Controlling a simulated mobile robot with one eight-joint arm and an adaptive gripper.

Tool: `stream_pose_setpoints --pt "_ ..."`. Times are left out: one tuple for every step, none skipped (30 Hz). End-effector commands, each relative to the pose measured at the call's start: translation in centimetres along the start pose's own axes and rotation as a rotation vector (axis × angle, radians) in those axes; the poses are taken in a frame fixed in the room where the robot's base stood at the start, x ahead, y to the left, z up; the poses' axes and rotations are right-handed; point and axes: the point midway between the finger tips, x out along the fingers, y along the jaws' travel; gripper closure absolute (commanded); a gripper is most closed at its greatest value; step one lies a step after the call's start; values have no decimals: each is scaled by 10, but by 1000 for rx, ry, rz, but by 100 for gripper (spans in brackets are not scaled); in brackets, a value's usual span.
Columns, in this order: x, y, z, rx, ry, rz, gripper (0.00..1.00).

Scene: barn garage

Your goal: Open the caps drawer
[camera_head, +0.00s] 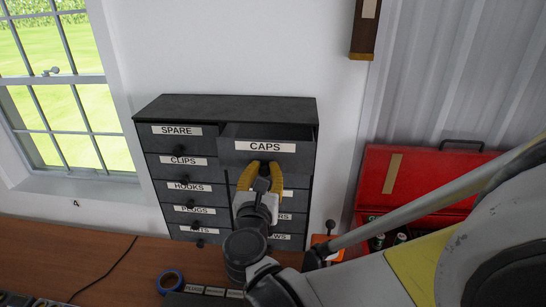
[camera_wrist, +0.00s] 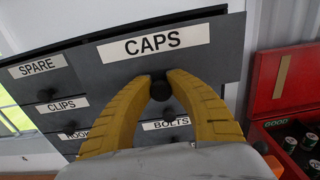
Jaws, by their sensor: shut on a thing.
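The caps drawer (camera_head: 228,147) is at the top right of a dark grey drawer cabinet (camera_head: 225,105). Its front, labelled CAPS, stands out from the cabinet, with a dark gap showing above it, so it is partly open. In the wrist view the caps drawer (camera_wrist: 225,50) fills the upper middle. My gripper (camera_head: 264,166) has its yellow fingers closed around the drawer's round dark knob (camera_wrist: 160,90), just below the label. The fingers and wrist hide parts of the lower right drawers.
Drawers labelled SPARE (camera_head: 177,131), CLIPS and HOOKS sit flush in the left column. A red toolbox (camera_head: 420,175) stands open at right. A blue tape roll (camera_head: 170,281) and a cable lie on the wooden bench (camera_head: 80,255). A window is at left.

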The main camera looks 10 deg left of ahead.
Motion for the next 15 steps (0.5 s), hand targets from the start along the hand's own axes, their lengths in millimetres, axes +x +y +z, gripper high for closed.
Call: stream_pose_setpoints --pt "-15 1 -3 -1 -1 5 100" --pt "-21 1 -3 -1 -1 5 100" --pt "-30 1 -2 -1 -1 4 100" --pt "-35 1 -2 -1 -1 4 100" --pt "-39 1 -2 -1 -1 3 100" --pt "-44 1 -1 -1 -1 2 100" --pt "-47 1 -1 -1 -1 2 100" --pt "-49 0 0 -1 -1 2 100" --pt "-50 0 0 -1 -1 1 100" --pt "-51 0 0 -1 -1 0 100" --pt "-51 0 0 -1 -1 0 100" --pt "-51 0 0 -1 -1 0 100" --pt "-51 0 0 -1 -1 -1 100" --pt "-51 0 1 -2 -1 -1 100" --pt "-51 0 1 -2 -1 -1 100"
